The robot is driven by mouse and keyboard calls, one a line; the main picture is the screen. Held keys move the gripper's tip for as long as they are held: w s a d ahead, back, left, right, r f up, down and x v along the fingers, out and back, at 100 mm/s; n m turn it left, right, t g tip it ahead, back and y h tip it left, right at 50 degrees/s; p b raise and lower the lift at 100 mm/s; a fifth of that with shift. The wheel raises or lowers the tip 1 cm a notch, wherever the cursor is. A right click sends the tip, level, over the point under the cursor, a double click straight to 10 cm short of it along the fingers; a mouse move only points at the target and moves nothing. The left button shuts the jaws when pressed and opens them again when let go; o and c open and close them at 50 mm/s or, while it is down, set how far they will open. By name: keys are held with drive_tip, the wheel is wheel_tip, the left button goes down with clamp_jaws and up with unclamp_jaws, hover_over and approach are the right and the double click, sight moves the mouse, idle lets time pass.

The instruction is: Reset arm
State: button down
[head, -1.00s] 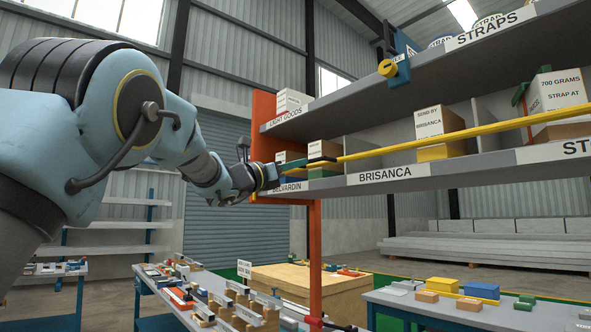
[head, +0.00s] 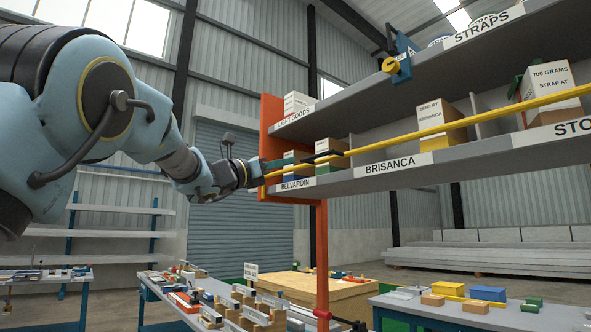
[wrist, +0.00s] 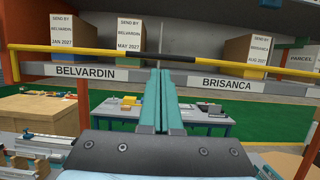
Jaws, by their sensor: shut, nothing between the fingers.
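My gripper (head: 284,162) is shut and empty at the left end of the shelf unit. In the wrist view its two teal fingers (wrist: 160,85) lie together and point away from me. Their tips end just below the black section (wrist: 163,56) of a long yellow bar (wrist: 75,49) that crosses in front of the lower shelf. I cannot tell whether the tips touch the bar. In the head view my arm reaches in from the left, and the yellow bar (head: 460,119) runs on to the right edge.
The lower shelf edge (head: 340,178) holds several boxes behind the bar. An orange post (head: 318,250) stands at its left end. Below are a cluttered bench (head: 215,290), a wooden crate (head: 330,290) and a table with coloured blocks (head: 480,310). A blue bracket (head: 405,55) hangs from the upper shelf.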

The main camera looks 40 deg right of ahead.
drive_tip(key=b+v, duration=0.2)
drive_tip(key=v, duration=0.4)
drive_tip(key=shift+a+r, duration=0.1)
drive_tip(key=shift+r, duration=0.05)
